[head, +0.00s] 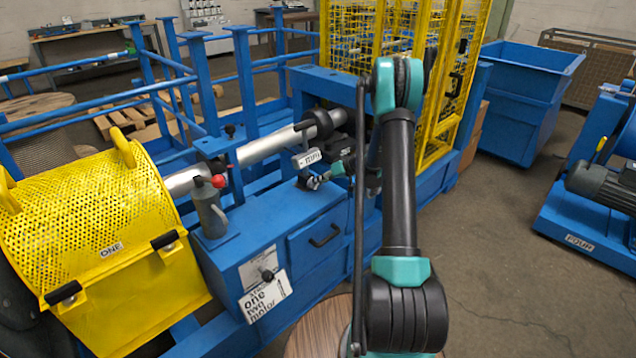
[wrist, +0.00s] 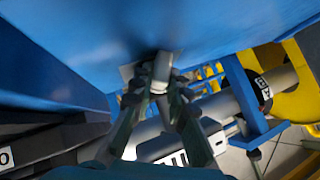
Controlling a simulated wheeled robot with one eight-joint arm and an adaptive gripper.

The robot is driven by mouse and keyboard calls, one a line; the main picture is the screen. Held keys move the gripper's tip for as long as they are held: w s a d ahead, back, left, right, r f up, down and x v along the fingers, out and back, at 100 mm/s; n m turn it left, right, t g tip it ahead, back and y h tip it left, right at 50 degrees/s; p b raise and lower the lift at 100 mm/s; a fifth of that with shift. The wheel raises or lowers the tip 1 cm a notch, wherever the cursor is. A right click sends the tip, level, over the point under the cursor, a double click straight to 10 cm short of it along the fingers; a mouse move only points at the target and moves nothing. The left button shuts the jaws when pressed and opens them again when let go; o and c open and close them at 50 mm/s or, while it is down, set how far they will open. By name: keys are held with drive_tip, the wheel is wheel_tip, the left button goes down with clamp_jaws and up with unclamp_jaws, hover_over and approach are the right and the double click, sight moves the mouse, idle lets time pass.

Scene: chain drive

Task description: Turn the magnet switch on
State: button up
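In the wrist view a short pale grey knob (wrist: 162,68) sticks out from a plate on a blue surface. It looks like a switch, but I see no readable label on it. The dark fingers of my gripper (wrist: 161,90) reach to either side of the knob. I cannot tell whether they press on it. In the head view my gripper (head: 318,178) is small and partly hidden among dark parts, close to the blue machine frame (head: 312,205). The magnet switch cannot be told for certain in the head view.
A yellow mesh guard (head: 85,225) marked ONE stands at left. A knob plate (head: 258,270) is on the front panel.

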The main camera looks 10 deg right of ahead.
clamp_jaws()
drive_tip(key=shift+w+d+f+m+y, duration=0.1)
drive_tip(key=shift+w+d+m+y, duration=0.1)
drive_tip(key=shift+m+y, duration=0.15)
drive_tip(key=shift+f+m+g+y, duration=0.15)
drive_tip(key=shift+m+g+y, duration=0.55)
drive_tip(key=shift+y, duration=0.55)
drive_tip(key=shift+o, duration=2.1)
unclamp_jaws()
drive_tip(key=shift+d, duration=0.15)
drive_tip(key=v, duration=1.2)
